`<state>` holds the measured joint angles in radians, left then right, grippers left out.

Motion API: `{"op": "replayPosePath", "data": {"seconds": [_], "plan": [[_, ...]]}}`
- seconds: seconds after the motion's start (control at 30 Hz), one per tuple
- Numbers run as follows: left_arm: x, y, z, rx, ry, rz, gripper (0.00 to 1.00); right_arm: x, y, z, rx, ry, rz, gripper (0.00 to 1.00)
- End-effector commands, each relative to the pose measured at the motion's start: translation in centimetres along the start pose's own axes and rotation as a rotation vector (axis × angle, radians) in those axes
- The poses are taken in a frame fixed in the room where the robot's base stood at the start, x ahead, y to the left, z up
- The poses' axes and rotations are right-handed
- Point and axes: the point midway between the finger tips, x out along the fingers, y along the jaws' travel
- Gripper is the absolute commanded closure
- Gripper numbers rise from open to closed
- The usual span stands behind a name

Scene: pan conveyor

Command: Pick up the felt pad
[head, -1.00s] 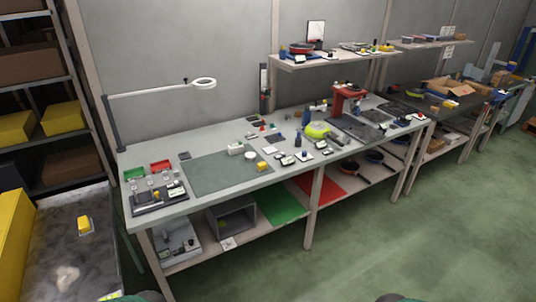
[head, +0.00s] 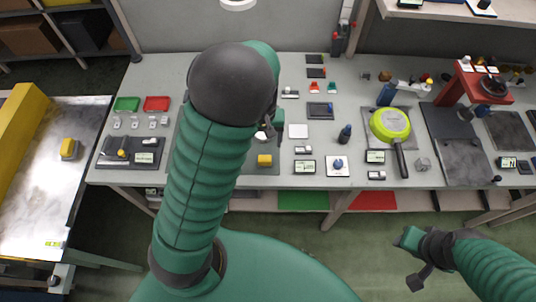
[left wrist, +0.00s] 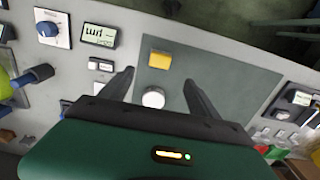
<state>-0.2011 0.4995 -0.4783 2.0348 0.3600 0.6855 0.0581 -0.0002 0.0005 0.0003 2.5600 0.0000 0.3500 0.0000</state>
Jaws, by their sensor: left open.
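My left gripper (left wrist: 160,78) is open above the grey-green mat (left wrist: 215,85), its two dark fingers apart in the left wrist view. A white round piece (left wrist: 153,98) shows between the fingers, and a yellow block (left wrist: 160,60) lies just beyond the fingertips. I cannot tell for sure which thing is the felt pad. In the head view my left gripper (head: 273,128) is mostly hidden by my own arm; the yellow block (head: 265,160) shows below it. My right gripper (head: 424,262) is over the floor in front of the bench, its jaws unclear.
The bench (head: 225,80) holds several small displays, knobs and boxes right of the mat. A lime-green pan (head: 390,124) and a red press (head: 470,88) stand farther right. A green bin (head: 127,104) and red bin (head: 157,103) sit at left. A shelf overhangs at upper right.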

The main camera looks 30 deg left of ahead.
Motion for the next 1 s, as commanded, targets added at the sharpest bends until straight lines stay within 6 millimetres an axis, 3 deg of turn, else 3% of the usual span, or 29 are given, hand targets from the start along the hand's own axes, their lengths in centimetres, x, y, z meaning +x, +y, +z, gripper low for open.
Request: {"op": "replayPosePath", "data": {"seconds": [0.03, 0.2, 0.37, 0.6, 0.87, 1.0], "plan": [[1.6, -0.1, 0.2, -0.001, -0.004, -0.004, 0.29, 0.3, 0.0, 0.1, 0.0, 0.0, 0.0, 0.64], [5.4, 0.0, 0.1, 0.0, -0.002, -0.002, 0.29, 0.6, 0.0, 0.2, 0.0, 0.0, 0.0, 0.64], [7.1, 0.2, -0.2, 0.001, -0.003, -0.003, 0.29, 0.5, 0.0, 0.2, 0.0, 0.0, 0.0, 0.64], [11.3, 0.4, -0.5, 0.001, -0.003, -0.005, 0.29, 0.4, 0.0, 0.1, 0.0, 0.0, 0.0, 0.64], [11.8, 0.4, -0.4, 0.003, 0.0, -0.002, 0.29, 0.4, 0.0, 0.1, 0.0, 0.001, 0.0, 0.64], [11.8, 0.5, -0.4, 0.003, -0.001, -0.002, 0.45, 0.4, 0.0, 0.1, 0.001, 0.0, 0.0, 0.64]]}}
